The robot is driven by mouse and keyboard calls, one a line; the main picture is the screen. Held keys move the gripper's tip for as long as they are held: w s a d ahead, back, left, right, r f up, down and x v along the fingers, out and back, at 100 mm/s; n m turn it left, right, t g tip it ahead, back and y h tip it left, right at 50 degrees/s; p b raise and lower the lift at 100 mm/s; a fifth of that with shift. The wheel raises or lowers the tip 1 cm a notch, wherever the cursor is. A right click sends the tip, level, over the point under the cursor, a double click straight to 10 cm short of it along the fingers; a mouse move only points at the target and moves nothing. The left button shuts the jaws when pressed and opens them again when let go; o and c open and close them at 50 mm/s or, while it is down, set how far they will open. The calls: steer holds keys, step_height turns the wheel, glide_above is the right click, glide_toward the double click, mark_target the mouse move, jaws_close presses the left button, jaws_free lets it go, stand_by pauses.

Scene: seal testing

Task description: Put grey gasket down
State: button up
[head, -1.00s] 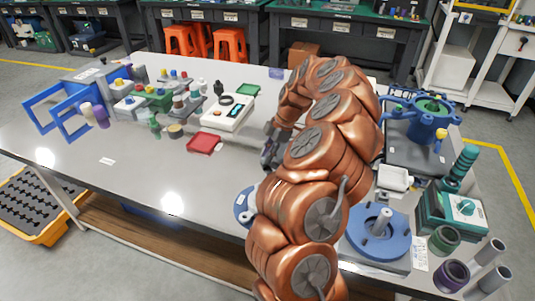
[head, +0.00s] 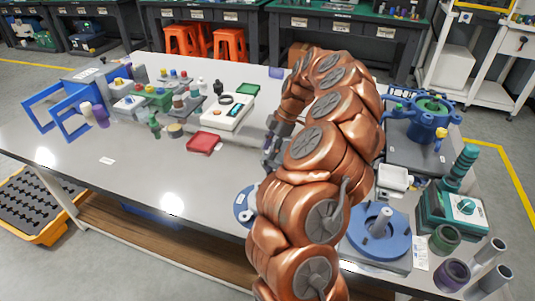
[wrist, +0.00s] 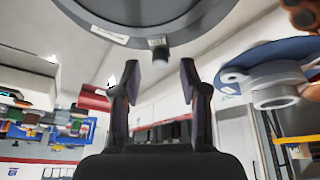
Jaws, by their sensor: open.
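My gripper (head: 270,155) is over the table, right of the red tray (head: 203,142) and partly hidden by my arm. In the wrist view its two fingers (wrist: 157,75) stand apart with nothing between them. A large grey round part (wrist: 150,20) with a rim, white label and small knob fills the top of that view, apart from the fingertips. I cannot tell whether it is the grey gasket. A blue disc with a grey hub (wrist: 274,88) shows at the right. I cannot clearly pick out the grey gasket in the head view.
A blue flange (head: 241,208) is half hidden behind my arm. A blue fixture with a grey post (head: 378,238) and a blue pump-like housing (head: 418,118) stand at the right. A white instrument (head: 228,112) stands behind the red tray. The table's front left is mostly clear.

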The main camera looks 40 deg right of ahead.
steer(key=v, duration=0.9)
steer(key=s+a+r+m+g, duration=0.1)
steer(key=a+r, duration=0.3)
steer(key=a, duration=0.9)
steer(key=s+a+r+m+g, duration=0.1)
steer(key=a+r, duration=0.2)
steer(key=a, duration=1)
steer(key=s+a+f+m+g+h, duration=0.15)
steer(key=s+a+m, duration=0.25)
steer(key=s+a, duration=0.5)
steer(key=s+f+m+h, duration=0.1)
steer(key=s+f+m, duration=0.2)
steer(key=s, duration=0.5)
steer(key=s+f+m+g+h, duration=0.1)
steer(key=s+f+m, duration=0.3)
steer(key=s, duration=0.4)
steer(key=shift+s+f+b, duration=0.3)
